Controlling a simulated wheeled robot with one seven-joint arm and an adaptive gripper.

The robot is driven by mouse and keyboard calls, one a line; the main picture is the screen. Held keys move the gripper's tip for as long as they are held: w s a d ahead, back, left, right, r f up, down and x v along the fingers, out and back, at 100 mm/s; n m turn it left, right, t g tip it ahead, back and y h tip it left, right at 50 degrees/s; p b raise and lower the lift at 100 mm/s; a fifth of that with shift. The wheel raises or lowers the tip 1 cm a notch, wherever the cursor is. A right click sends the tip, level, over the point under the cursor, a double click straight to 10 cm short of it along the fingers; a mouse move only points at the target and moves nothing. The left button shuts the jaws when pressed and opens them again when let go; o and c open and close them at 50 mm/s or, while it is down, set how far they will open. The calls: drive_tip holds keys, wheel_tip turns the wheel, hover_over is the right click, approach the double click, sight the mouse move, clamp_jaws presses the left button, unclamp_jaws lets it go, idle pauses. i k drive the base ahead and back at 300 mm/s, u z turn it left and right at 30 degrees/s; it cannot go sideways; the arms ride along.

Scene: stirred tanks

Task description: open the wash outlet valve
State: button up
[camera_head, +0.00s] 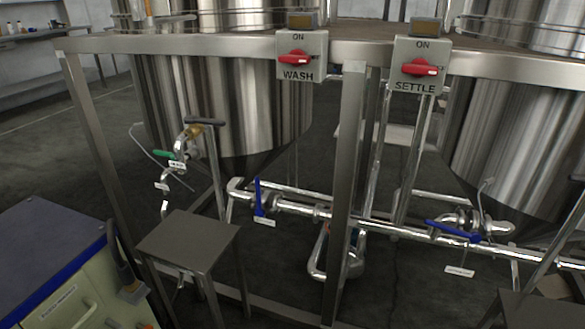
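The left tank (230,105) stands behind the frame post bearing the WASH switch box (301,56). Below it, a valve with a blue lever (258,195) sits on the horizontal steel pipe. The lever points up, across the pipe. A small white tag (264,222) hangs under it, too small to read. This looks like the wash outlet valve. A second blue lever (450,231) on the right, below the settle tank (518,140), lies roughly along the pipe. My gripper is not in view.
A green-handled tap (165,155) sits at the left tank's side. A SETTLE switch box (417,66) is on the top rail. A steel stand (190,238) is in front of the left pipework, beside a blue-topped cabinet (45,245). A frame post (350,190) stands right of the upright lever.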

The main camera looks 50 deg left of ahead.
sight(258, 195)
drive_tip(key=z, duration=0.1)
drive_tip(key=k, duration=0.6)
drive_tip(key=u, duration=1.7)
